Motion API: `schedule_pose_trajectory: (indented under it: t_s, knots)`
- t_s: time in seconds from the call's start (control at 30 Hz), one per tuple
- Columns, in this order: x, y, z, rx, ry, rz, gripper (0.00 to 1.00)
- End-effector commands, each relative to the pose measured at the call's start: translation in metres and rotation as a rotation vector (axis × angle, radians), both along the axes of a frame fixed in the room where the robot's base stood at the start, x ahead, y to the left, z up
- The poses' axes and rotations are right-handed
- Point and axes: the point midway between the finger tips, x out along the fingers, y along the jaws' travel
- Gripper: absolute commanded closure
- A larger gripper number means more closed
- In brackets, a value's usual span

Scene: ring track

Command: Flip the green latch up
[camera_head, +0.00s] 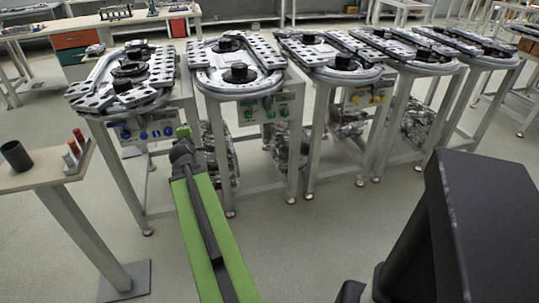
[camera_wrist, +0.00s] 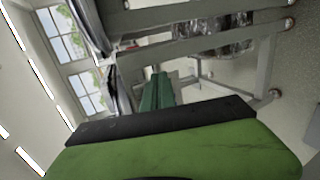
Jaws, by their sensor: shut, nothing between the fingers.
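A small panel (camera_head: 263,108) with green controls (camera_head: 277,113) is on the front of the second ring-track table from the left in the head view. The controls are too small to tell which is the latch or how it stands. My gripper (camera_head: 183,132), at the end of my green arm, is in front of and to the left of that panel, apart from it in the picture. In the wrist view my gripper (camera_wrist: 156,92) shows as a narrow dark-green shape, shut and empty. I cannot make out the latch in the wrist view.
The left ring-track table (camera_head: 122,100) has a panel with blue knobs (camera_head: 145,133) close to my gripper. A panel with yellow controls (camera_head: 368,95) is further right. A small stand (camera_head: 40,180) with a dark cup (camera_head: 16,156) is at left. The floor in front is clear.

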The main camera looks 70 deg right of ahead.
Motion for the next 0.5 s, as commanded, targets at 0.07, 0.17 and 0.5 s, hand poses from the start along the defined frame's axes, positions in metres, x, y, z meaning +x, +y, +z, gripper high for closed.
schedule_pose_trajectory:
  t_s: [0.07, 0.17, 0.5]
  knots:
    - [-0.047, -0.051, -0.043, -0.189, 0.076, 0.006, 1.0]
    - [-0.104, -0.097, -0.06, -0.43, 0.209, 0.023, 1.0]
    - [-0.258, -0.153, -0.115, -1.017, 0.713, 0.082, 1.0]
